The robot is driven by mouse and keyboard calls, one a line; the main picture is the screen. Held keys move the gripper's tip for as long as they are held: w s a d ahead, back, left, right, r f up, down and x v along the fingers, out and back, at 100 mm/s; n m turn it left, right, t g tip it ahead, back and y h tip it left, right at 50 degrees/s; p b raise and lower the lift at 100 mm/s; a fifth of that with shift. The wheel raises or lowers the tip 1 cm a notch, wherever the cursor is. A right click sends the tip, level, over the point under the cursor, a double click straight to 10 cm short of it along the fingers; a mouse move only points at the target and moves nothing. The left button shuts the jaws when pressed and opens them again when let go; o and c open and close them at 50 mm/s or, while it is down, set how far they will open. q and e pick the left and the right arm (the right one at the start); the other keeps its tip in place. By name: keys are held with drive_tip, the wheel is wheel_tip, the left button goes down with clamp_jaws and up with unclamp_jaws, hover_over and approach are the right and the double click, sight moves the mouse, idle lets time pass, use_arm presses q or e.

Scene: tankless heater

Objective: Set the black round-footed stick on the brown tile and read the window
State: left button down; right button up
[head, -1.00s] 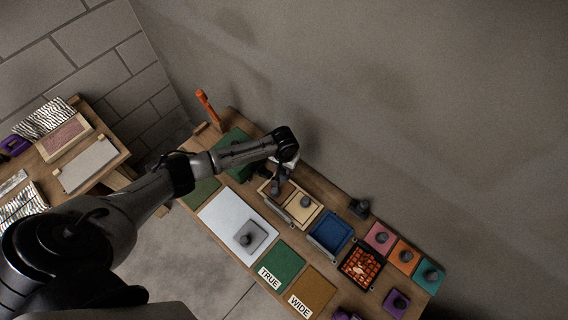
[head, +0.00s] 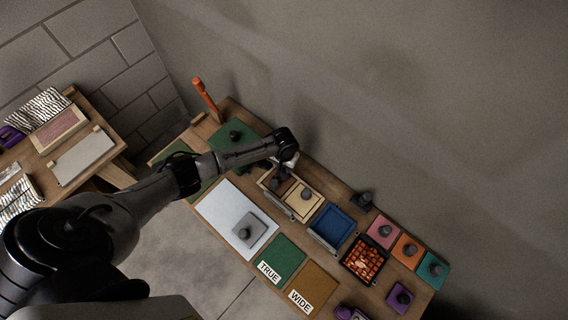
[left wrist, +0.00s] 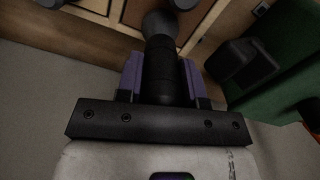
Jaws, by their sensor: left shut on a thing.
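My left gripper (head: 284,168) is above the back of the long table, at the left end of a wooden tray. In the left wrist view its purple fingers (left wrist: 160,80) are shut on a black stick (left wrist: 161,70), whose rounded dark end (left wrist: 160,26) points away from the gripper, over the tray's brown part. I cannot tell whether that end touches anything. A brown tile labelled WIDE (head: 318,284) lies at the table's front edge. A black-framed panel with a glowing orange-red grid (head: 366,258) lies further right; whether it is the window is unclear. My right gripper is not in view.
The wooden tray holds a cream tile (head: 303,204) with a dark knob. A blue tray (head: 334,225), a green TRUE tile (head: 282,258) and a white board (head: 222,207) are nearby. An orange post (head: 205,95) stands at the back left. Pink, orange and teal knobbed tiles lie right.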

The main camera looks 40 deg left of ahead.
use_arm(q)
drive_tip(key=shift+p, duration=0.35)
idle(0.6)
drive_tip(key=shift+f+b, duration=0.35)
drive_tip(key=shift+f, duration=0.2)
idle(0.8)
drive_tip(key=shift+r, duration=0.15)
idle(0.4)
wheel_tip(320, 180, up, 3)
drive_tip(key=p, duration=0.3)
drive_tip(key=shift+f, duration=0.2)
wheel_tip(320, 180, up, 4)
drive_tip(key=p, duration=0.5)
drive_tip(key=shift+r, duration=0.15)
idle(0.5)
